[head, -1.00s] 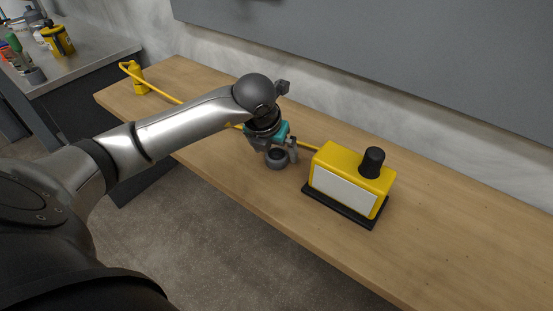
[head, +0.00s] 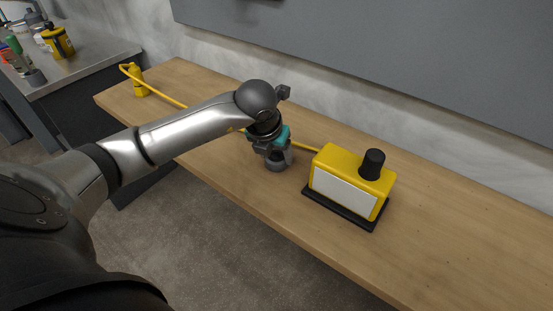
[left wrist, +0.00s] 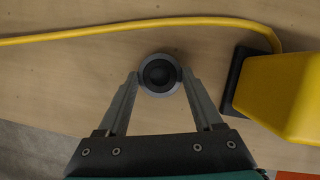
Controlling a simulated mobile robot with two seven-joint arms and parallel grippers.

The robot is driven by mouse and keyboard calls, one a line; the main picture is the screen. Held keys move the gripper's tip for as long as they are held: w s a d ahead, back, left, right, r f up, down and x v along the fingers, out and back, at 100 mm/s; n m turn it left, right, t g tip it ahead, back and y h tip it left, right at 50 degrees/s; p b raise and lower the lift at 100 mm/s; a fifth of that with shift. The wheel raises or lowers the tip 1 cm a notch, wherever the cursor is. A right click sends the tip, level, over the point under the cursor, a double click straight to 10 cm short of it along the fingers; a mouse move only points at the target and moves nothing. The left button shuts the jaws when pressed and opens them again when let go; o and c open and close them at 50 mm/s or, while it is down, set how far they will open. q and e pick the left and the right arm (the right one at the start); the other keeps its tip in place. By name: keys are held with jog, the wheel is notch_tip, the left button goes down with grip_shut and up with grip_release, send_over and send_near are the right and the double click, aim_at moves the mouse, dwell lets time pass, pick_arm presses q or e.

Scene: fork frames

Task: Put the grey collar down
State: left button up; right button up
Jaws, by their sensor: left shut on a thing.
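The grey collar (head: 276,166) is a short round ring with a dark middle. It is at the wooden bench, left of the yellow box. My left gripper (head: 277,158) points down and is shut on it. In the left wrist view the collar (left wrist: 159,91) sits between the two fingertips (left wrist: 161,78), one against each side. The collar is at or very near the bench top; I cannot tell whether it touches. My right gripper is not in view.
The yellow box (head: 329,159) with a pale front and black knob (head: 373,163) stands on a black base just right of the gripper. A yellow cable (head: 170,98) runs behind the collar to a small yellow thing (head: 139,83). The bench (head: 450,225) is clear at right.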

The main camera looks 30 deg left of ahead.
pick_arm(q)
grip_shut()
jog(key=shift+r, duration=0.1)
